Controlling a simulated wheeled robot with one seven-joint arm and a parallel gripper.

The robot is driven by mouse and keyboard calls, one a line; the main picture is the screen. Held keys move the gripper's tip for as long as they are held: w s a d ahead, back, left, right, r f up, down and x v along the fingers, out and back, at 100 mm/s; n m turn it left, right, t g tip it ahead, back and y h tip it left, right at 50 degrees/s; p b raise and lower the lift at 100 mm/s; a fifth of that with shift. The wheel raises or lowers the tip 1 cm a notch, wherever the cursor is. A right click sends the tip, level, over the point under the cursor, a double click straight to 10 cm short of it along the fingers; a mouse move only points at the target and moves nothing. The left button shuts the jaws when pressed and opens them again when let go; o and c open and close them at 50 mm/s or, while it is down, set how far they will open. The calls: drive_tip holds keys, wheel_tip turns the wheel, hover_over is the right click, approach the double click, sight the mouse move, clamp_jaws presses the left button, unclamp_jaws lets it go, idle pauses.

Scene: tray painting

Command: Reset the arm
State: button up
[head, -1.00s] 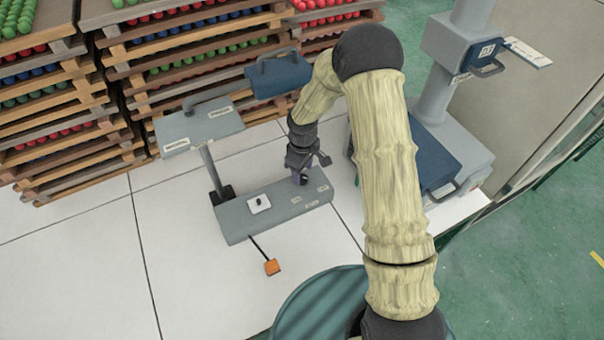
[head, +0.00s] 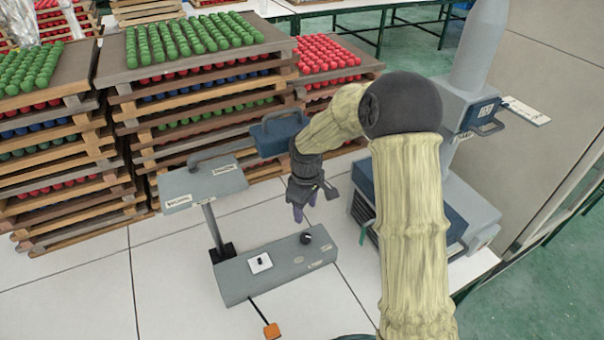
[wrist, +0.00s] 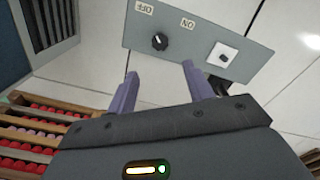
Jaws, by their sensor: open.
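My gripper (head: 300,212) is open and empty, pointing down above the right end of the grey control box (head: 243,278). In the wrist view, the two purple fingers of my gripper (wrist: 157,88) stand wide apart, with the control box (wrist: 190,62) beyond them. The box carries a round black knob (wrist: 159,42) near OFF and ON labels, and a white plate with a black switch (wrist: 223,56). The knob (head: 306,238) also shows in the head view, below the fingertips and apart from them. My arm, in a pale ribbed cover, comes in from the right.
Stacked wooden trays of coloured balls (head: 195,75) stand at the back left. A grey stand with a blue-handled part (head: 280,132) rises behind the box. A grey machine (head: 470,215) stands at right, partly hidden by my arm. An orange piece (head: 271,330) lies in front.

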drive_tip(key=s+d+r+m+t, duration=0.1)
drive_tip(key=s+d+r+m, duration=0.3)
drive_tip(key=s, duration=0.5)
drive_tip(key=s+d+r+m+t, duration=0.1)
drive_tip(key=s+d+r+m, duration=0.3)
drive_tip(key=s, duration=0.6)
drive_tip(key=d+m, duration=0.2)
drive_tip(key=d, duration=0.1)
drive_tip(key=shift+m+t, duration=0.3)
drive_tip(key=shift+m, duration=0.1)
drive_tip(key=c, duration=0.3)
drive_tip(key=shift+w, duration=0.2)
drive_tip(key=shift+c, duration=0.2)
